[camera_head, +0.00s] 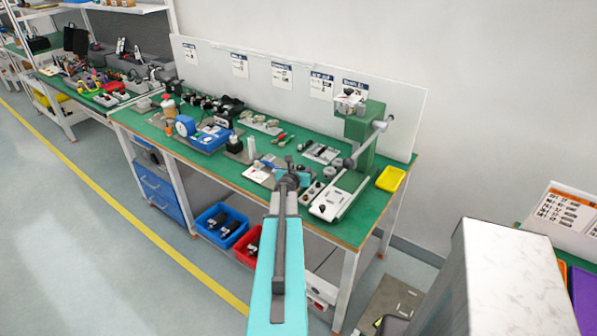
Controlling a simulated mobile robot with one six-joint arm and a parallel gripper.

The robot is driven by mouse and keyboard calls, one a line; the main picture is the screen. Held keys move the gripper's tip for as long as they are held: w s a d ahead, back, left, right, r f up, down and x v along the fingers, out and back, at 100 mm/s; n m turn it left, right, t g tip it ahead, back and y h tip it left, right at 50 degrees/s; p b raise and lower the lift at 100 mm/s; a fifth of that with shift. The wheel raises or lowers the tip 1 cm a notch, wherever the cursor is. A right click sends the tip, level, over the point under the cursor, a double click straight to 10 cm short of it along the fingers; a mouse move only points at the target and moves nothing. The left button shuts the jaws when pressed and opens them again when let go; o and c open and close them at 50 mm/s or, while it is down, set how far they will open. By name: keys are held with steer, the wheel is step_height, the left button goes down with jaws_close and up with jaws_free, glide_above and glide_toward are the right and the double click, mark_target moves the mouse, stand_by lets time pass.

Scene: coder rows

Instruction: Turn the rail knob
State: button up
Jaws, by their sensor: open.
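A white plate (328,211) with a long pale rail (353,196) lies near the front right of the green-topped bench. A small dark knob (322,208) appears on the plate; its turn angle is too small to read. I cannot be sure that it is the rail knob. My arm reaches up from the bottom of the picture to the bench's front edge. My gripper (291,168) is at its far end, open, left of the white plate and apart from the knob. The fingers are small and partly hidden by my wrist.
A green press (362,133) with a ball-ended lever stands behind the plate, beside a yellow tray (391,179). A white panel (408,118) closes the bench's back. Small parts and a blue tray (205,138) crowd the left. A pale cabinet (512,280) stands at lower right.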

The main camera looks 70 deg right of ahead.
steer(key=shift+d, duration=0.15)
steer(key=c, duration=1)
steer(key=shift+a, duration=0.25)
steer(key=shift+c, duration=0.2)
steer(key=shift+r, duration=0.1)
steer(key=shift+w+d+p, duration=0.15)
steer(key=shift+d+p, duration=0.15)
steer(key=shift+p, duration=0.05)
steer(key=shift+t, duration=0.3)
